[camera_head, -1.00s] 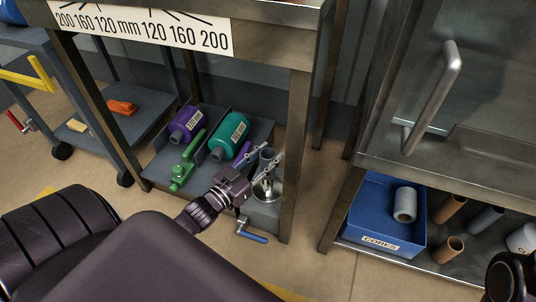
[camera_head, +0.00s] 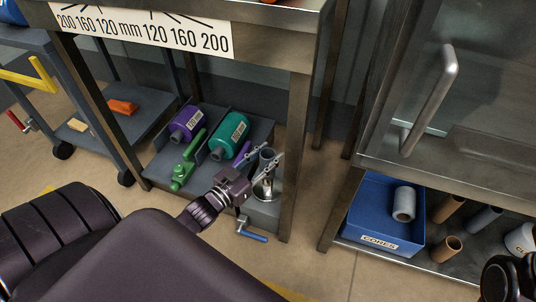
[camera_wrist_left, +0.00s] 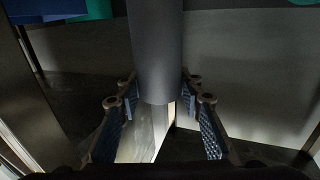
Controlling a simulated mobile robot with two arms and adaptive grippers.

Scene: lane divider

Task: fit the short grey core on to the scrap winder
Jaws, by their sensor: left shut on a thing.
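My left gripper (camera_head: 261,164) is shut on the short grey core (camera_head: 266,156), a plain grey tube held upright between its two fingers. In the left wrist view the core (camera_wrist_left: 155,50) fills the gap between the finger pads, and its lower end shows. The scrap winder, with a shiny round metal base (camera_head: 263,190), stands on the low shelf right below the core. A crank with a blue handle (camera_head: 252,236) sticks out at the front. The gripper partly hides the space between core and base, so I cannot tell whether the core is around a spindle.
A steel table leg (camera_head: 295,160) stands close right of the winder. A blue bin (camera_head: 372,215) with a grey core sits on the right shelf among loose tubes.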

